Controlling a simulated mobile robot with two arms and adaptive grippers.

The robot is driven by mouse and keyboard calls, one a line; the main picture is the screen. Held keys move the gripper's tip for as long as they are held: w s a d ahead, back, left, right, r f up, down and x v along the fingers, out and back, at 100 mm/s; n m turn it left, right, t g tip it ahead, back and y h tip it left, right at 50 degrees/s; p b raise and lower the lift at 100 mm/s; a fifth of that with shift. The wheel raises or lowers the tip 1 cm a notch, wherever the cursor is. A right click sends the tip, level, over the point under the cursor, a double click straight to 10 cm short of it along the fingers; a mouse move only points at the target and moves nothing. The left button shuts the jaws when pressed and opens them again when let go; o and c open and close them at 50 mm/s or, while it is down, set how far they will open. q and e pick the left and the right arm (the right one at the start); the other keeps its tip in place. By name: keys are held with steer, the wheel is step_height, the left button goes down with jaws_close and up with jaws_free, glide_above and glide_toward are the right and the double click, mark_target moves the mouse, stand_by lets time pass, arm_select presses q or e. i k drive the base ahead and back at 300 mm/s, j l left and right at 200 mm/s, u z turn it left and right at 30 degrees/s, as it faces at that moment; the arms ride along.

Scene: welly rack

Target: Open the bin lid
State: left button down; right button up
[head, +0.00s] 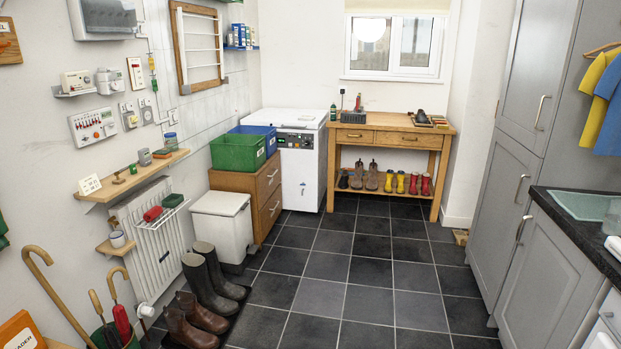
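A white bin (222,231) with a flat lid (220,203) stands on the floor at the left wall, between the radiator and a wooden drawer unit. The lid appears shut. Its far side is partly hidden against the drawer unit and wall. Neither of my grippers shows in the head view.
Dark boots (211,280) and brown boots (194,322) stand in front of the bin. The radiator (153,245) is to its left, the drawer unit (246,200) with green and blue crates behind it. The tiled floor (345,285) in the middle is clear. Grey cupboards (503,215) line the right.

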mark_target(212, 203)
steer(key=i, duration=3.6)
steer(key=i+u, duration=0.25)
steer(key=i, duration=0.2)
steer(key=i+l+u, duration=0.25)
steer(key=i, duration=0.2)
